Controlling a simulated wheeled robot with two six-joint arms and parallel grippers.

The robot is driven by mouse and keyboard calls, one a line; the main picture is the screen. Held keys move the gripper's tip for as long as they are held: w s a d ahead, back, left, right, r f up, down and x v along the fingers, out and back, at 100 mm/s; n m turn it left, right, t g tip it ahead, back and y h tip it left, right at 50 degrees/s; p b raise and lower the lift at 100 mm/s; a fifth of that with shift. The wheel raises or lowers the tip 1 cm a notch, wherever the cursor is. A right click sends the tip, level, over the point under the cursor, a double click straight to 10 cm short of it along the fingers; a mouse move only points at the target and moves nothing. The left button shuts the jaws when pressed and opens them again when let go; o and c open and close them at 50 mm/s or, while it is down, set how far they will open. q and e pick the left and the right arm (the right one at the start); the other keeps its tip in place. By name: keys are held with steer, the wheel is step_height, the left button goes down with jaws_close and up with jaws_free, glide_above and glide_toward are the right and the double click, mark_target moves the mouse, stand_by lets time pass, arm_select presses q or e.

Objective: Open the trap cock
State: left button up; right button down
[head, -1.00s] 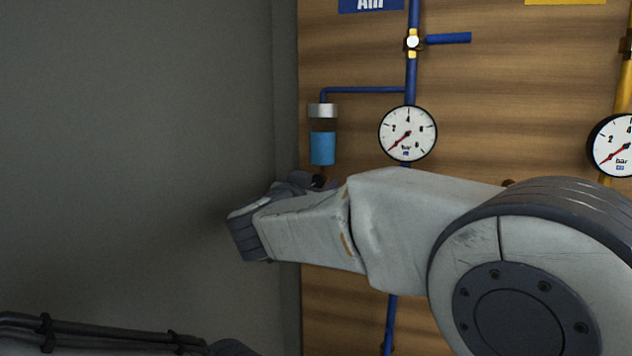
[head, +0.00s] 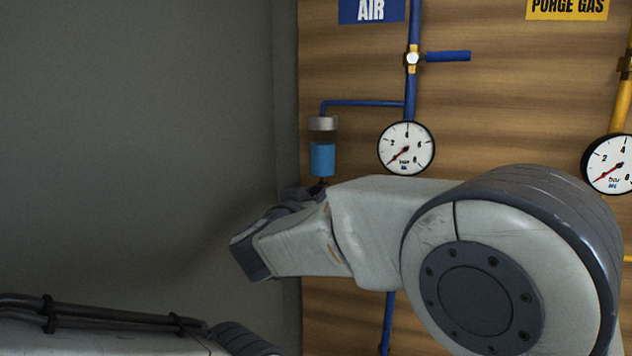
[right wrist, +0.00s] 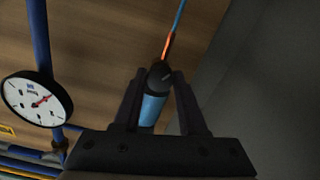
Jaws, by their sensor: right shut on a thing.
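The water trap (head: 322,158) is a small cylinder with a grey cap and blue liquid, hanging from a blue side pipe of the air line. In the right wrist view the trap (right wrist: 152,110) shows as a blue cylinder between my fingers. The trap cock (right wrist: 160,76) is the dark piece at the end of the trap, with a thin orange and blue line beyond it. My right gripper (right wrist: 160,80) is shut on the cock, one finger on each side. In the head view my own arm hides the fingertips. My left gripper is not in view.
A pressure gauge (head: 406,148) is on the air pipe to the right of the trap, with a blue-handled valve (head: 446,56) above it. A yellow gas line has another gauge (head: 609,163) at the far right. A grey wall (head: 140,120) stands close to the left.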

steer(key=shift+n, duration=0.9)
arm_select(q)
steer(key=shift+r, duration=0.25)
arm_select(e)
steer(key=shift+n, duration=2)
steer(key=shift+c, duration=2.3)
jaws_free()
steer(key=shift+a, duration=0.1)
steer(key=shift+r, duration=0.1)
